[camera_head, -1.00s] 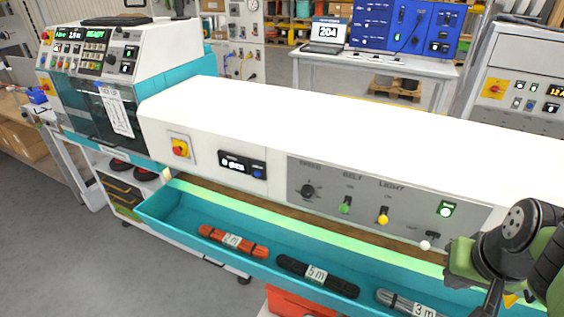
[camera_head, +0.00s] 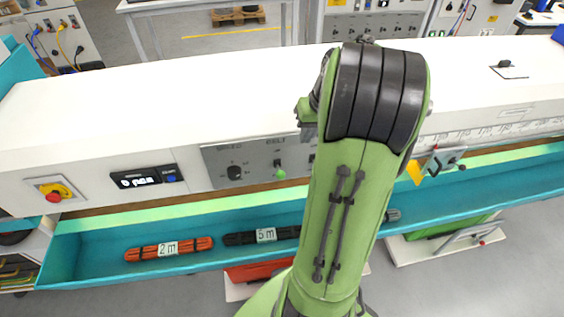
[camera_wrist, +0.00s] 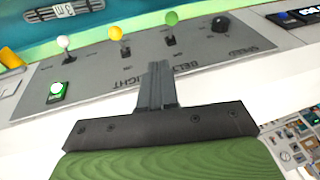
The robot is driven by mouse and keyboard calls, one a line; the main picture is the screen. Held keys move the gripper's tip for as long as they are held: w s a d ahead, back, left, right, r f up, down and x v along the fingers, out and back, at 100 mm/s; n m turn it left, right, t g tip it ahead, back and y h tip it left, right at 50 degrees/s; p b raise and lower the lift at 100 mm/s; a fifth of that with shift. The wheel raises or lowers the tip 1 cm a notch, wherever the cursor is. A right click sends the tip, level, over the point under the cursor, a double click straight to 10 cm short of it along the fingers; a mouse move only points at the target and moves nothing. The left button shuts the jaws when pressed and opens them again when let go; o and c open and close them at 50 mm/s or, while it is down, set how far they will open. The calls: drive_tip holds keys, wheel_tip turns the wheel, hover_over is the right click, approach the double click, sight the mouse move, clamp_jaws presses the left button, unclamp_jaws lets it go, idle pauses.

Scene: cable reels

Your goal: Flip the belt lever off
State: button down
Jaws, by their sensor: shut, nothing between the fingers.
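The belt lever, with a green knob (camera_head: 280,174), is on the grey control panel (camera_head: 222,160) in the head view. In the wrist view, which shows the panel upside down, its green knob (camera_wrist: 171,18) is near the top, tipped toward the tray side. My gripper (camera_wrist: 158,66) is shut and empty, its fingertips over the "BELT" lettering, apart from the knob. The light lever's yellow knob (camera_wrist: 115,33) is beside the belt lever. In the head view my arm hides the gripper's fingers and the panel's right part.
A black speed dial (camera_wrist: 222,25) and a white-knobbed lever (camera_wrist: 64,43) flank the coloured levers, and a lit green switch (camera_wrist: 57,90) is near the panel's end. Below the panel, a teal tray (camera_head: 90,262) holds an orange cable bundle (camera_head: 145,252) and a black one (camera_head: 240,239).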

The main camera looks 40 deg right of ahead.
approach(279, 170)
drive_tip(key=s+d, duration=0.1)
drive_tip(key=d, duration=0.1)
drive_tip(key=shift+w+a+f, duration=0.15)
drive_tip(key=shift+a+f, duration=0.2)
drive_tip(key=shift+f, duration=0.4)
drive_tip(key=shift+w+a+f, duration=0.15)
drive_tip(key=shift+a+f, duration=0.25)
drive_tip(key=shift+f, duration=0.35)
drive_tip(key=shift+w+a+f, duration=0.15)
drive_tip(key=shift+a+f, duration=0.2)
drive_tip(key=shift+f, duration=0.45)
drive_tip(key=shift+b, duration=0.35)
